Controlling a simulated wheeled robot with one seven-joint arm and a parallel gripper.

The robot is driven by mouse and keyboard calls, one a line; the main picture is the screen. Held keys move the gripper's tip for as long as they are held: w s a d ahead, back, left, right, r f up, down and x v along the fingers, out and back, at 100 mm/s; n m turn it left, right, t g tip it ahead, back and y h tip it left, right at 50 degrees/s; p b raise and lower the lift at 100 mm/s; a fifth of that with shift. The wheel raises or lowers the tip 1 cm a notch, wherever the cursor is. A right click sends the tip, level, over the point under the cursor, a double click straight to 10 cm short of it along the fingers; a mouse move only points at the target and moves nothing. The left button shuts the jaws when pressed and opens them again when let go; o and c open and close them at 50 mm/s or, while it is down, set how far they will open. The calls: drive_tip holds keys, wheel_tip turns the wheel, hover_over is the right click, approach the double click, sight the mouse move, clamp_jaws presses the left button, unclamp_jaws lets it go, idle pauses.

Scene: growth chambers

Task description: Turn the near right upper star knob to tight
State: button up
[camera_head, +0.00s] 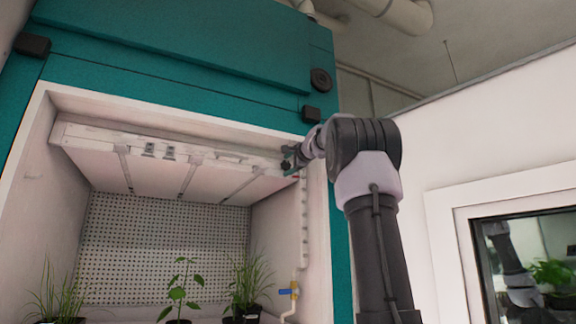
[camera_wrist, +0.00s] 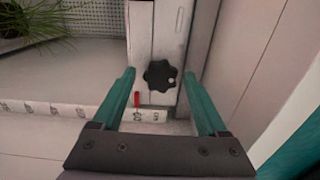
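The black star knob (camera_wrist: 160,76), with a small pale dot on its right side, sits on a white upright strip in the wrist view. My gripper (camera_wrist: 159,73) is open, with one teal finger on each side of the knob and visible gaps between. I cannot tell how deep the fingertips reach beside it. A small red marker (camera_wrist: 137,99) shows below left of the knob, above printed marks on a pale strip. In the head view my gripper (camera_head: 291,160) is at the right front end of the white lamp panel (camera_head: 150,176); the knob is hard to make out there.
The teal chamber (camera_head: 170,65) has a pale frame close to my arm on the right. A white pipe (camera_head: 304,225) with a blue-handled valve (camera_head: 288,292) runs below my gripper. Potted plants (camera_head: 178,290) stand on the chamber floor. A window (camera_head: 530,265) is at right.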

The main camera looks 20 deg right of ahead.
drive_tip(key=shift+s, duration=0.1)
drive_tip(key=s, duration=1)
drive_tip(key=shift+s+d, duration=0.2)
drive_tip(key=shift+s, duration=0.1)
drive_tip(key=s+a+f+n+g+y, duration=0.1)
drive_tip(key=s+a+f+n+g, duration=0.35)
drive_tip(key=f, duration=0.65)
drive_tip(key=s+a+f+n+g, duration=0.1)
drive_tip(key=s+a+f+n, duration=0.1)
drive_tip(key=s+a+f, duration=0.75)
drive_tip(key=s+a+f+n+g+y, duration=0.1)
drive_tip(key=s+a+f+n+g, duration=0.2)
drive_tip(key=f, duration=1.1)
drive_tip(key=s+a+f+n+g, duration=0.1)
drive_tip(key=s+f+n, duration=0.3)
drive_tip(key=s+f, duration=0.4)
wheel_tip(320, 180, down, 4)
drive_tip(key=shift+a+f+g+h, duration=0.2)
drive_tip(key=shift+a+g+h, duration=0.1)
drive_tip(key=shift+g, duration=0.45)
